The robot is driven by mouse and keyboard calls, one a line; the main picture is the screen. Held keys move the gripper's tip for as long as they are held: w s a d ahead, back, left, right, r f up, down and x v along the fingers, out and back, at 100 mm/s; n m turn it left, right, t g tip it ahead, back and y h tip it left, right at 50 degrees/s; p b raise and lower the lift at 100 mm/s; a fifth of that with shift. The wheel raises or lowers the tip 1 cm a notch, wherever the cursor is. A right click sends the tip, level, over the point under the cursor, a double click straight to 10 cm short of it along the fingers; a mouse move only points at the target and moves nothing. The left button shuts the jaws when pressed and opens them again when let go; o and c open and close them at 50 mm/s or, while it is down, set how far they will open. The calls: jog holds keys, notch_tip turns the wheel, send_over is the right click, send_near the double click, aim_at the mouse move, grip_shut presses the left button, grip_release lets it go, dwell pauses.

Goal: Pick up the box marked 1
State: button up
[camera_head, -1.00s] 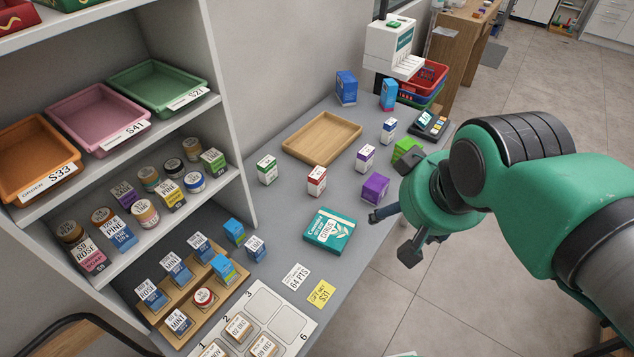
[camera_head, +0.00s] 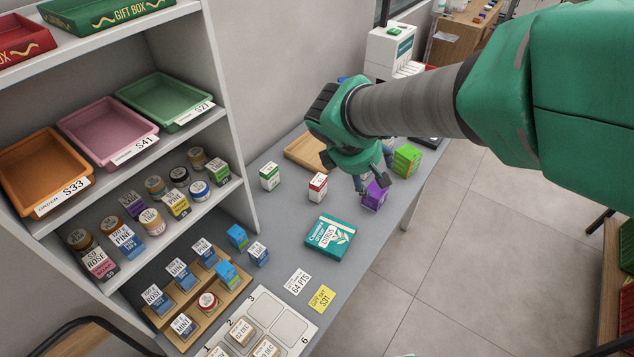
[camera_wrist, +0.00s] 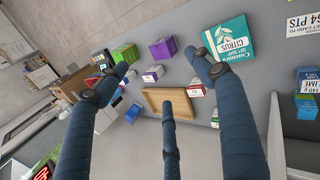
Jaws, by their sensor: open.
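No box shows a clearly readable 1. Small white-labelled boxes stand upright on the grey counter: a green and white one (camera_head: 269,176), a red and white one (camera_head: 317,187), and a purple and white one (camera_wrist: 153,73) in the wrist view. The red and white one also shows in the wrist view (camera_wrist: 196,87). A white mat (camera_head: 296,327) has numbered cells, with 1 at its lower left; small boxes lie in some cells. My gripper (camera_head: 374,174) is open and empty above the counter, its fingers (camera_wrist: 158,66) spread. My arm hides part of the counter's back.
A purple box (camera_head: 375,196) and a green box (camera_head: 407,160) stand near the right edge. A teal citrus box (camera_head: 328,238) lies in front. A wooden tray (camera_head: 303,152) is behind. A shelf unit (camera_head: 232,140) stands at left. A wooden rack (camera_head: 237,291) holds several boxes.

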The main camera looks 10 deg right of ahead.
jog(key=w+a+f+n+t+h+p, duration=0.1)
jog(key=w+a+f+n+p, duration=0.1)
jog(key=w+a+f+n, duration=0.6)
jog(key=n+t+p, duration=0.1)
jog(key=n+t, duration=0.1)
jog(key=n, duration=0.5)
send_near(313, 182)
jog(key=shift+a+r, duration=0.1)
jog(key=shift+r, duration=0.15)
jog(key=shift+f, duration=0.1)
jog(key=shift+b+x, duration=0.9)
jog(key=shift+x, duration=3.35)
jog(key=shift+s, duration=0.1)
jog(key=shift+b+x, duration=0.85)
jog(key=shift+x, duration=1.8)
jog(key=shift+a+f, duration=0.1)
jog(key=shift+a, duration=0.05)
